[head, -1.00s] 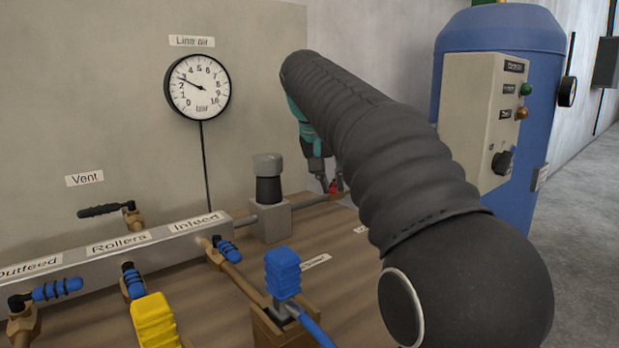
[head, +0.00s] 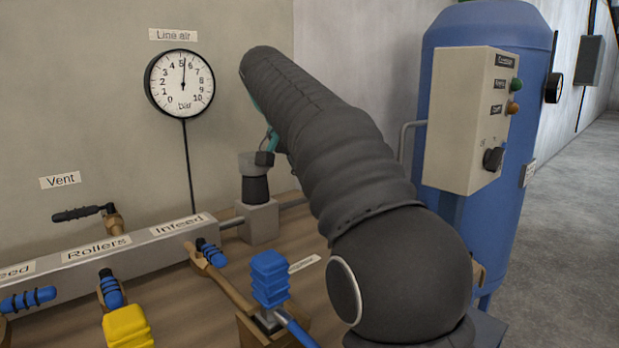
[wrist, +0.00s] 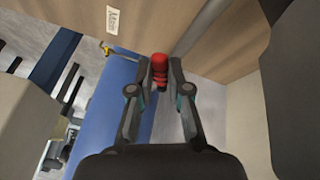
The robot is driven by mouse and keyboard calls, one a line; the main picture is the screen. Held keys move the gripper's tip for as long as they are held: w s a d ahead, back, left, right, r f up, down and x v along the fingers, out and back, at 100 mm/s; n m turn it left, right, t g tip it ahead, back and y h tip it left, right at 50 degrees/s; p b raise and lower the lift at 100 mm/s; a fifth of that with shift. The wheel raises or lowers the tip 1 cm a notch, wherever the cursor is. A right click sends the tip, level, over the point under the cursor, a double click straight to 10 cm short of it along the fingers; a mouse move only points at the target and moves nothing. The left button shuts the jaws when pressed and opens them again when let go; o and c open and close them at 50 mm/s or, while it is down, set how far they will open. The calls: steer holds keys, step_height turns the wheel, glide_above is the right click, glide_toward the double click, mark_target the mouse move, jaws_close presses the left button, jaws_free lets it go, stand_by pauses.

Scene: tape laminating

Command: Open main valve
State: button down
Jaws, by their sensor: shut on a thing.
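The red valve handle (wrist: 159,82) shows in the wrist view, between the two fingers of my gripper (wrist: 161,62). The fingers are shut on it from both sides. In the head view my black-sleeved arm hides the red handle and most of my gripper; only a bit of teal and a dark finger shows beside the arm. The line air gauge (head: 180,84) on the wall has its needle pointing almost straight up, near 5 bar.
A manifold (head: 130,248) with blue-handled valves lies at the left, with the vent valve's black handle (head: 76,214) above it. A blue tank (head: 495,230) with a control box (head: 468,120) stands right.

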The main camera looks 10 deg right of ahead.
steer(key=c, duration=1.1)
jaws_free()
steer(key=s+r+m+t+y+p, duration=0.1)
steer(key=s+r+t+y, duration=0.35)
steer(key=r, duration=0.75)
steer(key=shift+g+h, duration=0.65)
steer(key=shift+g, duration=0.2)
steer(key=x, duration=0.8)
steer(key=s+x, duration=0.1)
steer(key=x, duration=0.3)
steer(key=shift+w+a+f, duration=0.15)
steer(key=shift+a+f, duration=0.1)
steer(key=shift+f, duration=0.3)
jaws_close()
